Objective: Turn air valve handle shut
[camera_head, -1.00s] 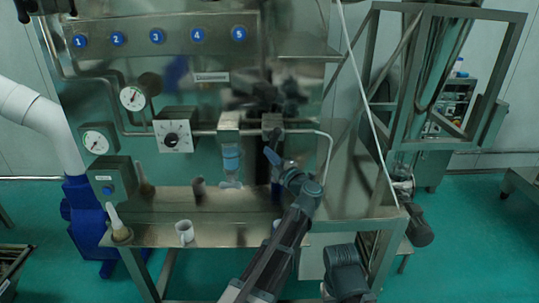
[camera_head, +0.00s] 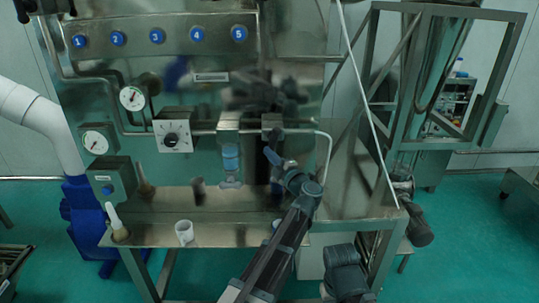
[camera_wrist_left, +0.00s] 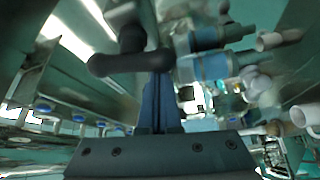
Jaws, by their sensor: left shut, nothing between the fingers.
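The air pipe crosses the steel panel and carries a metal valve block (camera_head: 272,121). In the left wrist view the dark valve handle (camera_wrist_left: 125,62), a rounded bar on a post, lies across the tips of my fingers. My left gripper (camera_head: 272,156) is just below the valve block in the head view. Its blue fingers, also in the left wrist view (camera_wrist_left: 160,85), are shut together with nothing between them. The fingertips are at or very near the handle's right end; I cannot tell whether they touch. In the head view the handle is hard to make out. My right gripper is out of view.
A blue-bowled filter unit (camera_head: 230,157) hangs close left of my gripper. A dial box (camera_head: 173,134) and gauges (camera_head: 132,97) are further left. A white mug (camera_head: 184,233) stands on the steel shelf (camera_head: 150,236) below. A steel frame (camera_head: 392,90) stands at right.

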